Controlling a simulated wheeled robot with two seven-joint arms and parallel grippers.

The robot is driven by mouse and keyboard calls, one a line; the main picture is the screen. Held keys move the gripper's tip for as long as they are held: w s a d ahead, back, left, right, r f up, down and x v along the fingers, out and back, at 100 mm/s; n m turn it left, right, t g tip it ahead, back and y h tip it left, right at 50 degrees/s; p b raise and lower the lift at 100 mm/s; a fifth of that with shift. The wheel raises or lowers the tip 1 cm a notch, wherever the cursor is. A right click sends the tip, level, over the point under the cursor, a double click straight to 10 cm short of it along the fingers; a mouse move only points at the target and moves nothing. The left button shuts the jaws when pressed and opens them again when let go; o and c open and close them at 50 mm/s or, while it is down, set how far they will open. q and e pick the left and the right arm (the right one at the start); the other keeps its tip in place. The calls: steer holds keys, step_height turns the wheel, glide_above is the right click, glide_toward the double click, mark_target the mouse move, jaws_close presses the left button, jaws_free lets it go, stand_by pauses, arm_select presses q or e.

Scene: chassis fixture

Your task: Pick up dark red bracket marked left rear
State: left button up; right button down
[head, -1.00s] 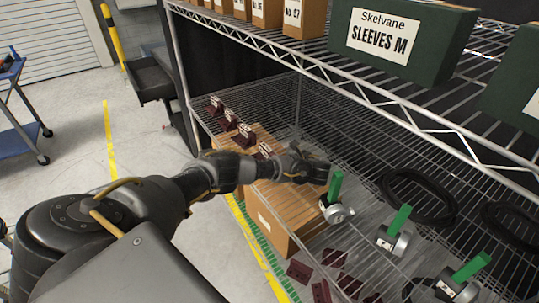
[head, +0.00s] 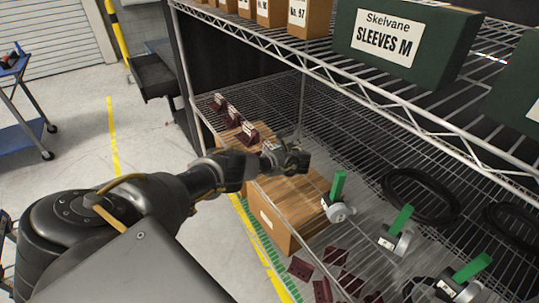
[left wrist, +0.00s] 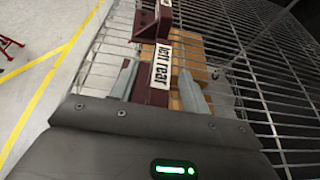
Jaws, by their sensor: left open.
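The dark red bracket marked left rear (left wrist: 153,88) is in the left wrist view, its white label facing the camera. My left gripper (left wrist: 157,74) is open, with one finger on each side of this bracket; I cannot tell whether they touch it. In the head view my left gripper (head: 291,158) is over the wire shelf, and the gripper and wrist hide most of the nearest bracket in the row. Another dark red bracket (left wrist: 147,22) stands just beyond in the left wrist view. My right gripper is not in view.
More dark red brackets (head: 247,134) stand in a row along the shelf's left side. Green-handled tools (head: 338,197) and black rings (head: 419,196) lie to the right. The upper shelf holds a green box (head: 400,45).

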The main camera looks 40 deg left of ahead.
arm_select(q)
steer(key=shift+c, duration=1)
jaws_close()
steer(key=shift+r, duration=0.1)
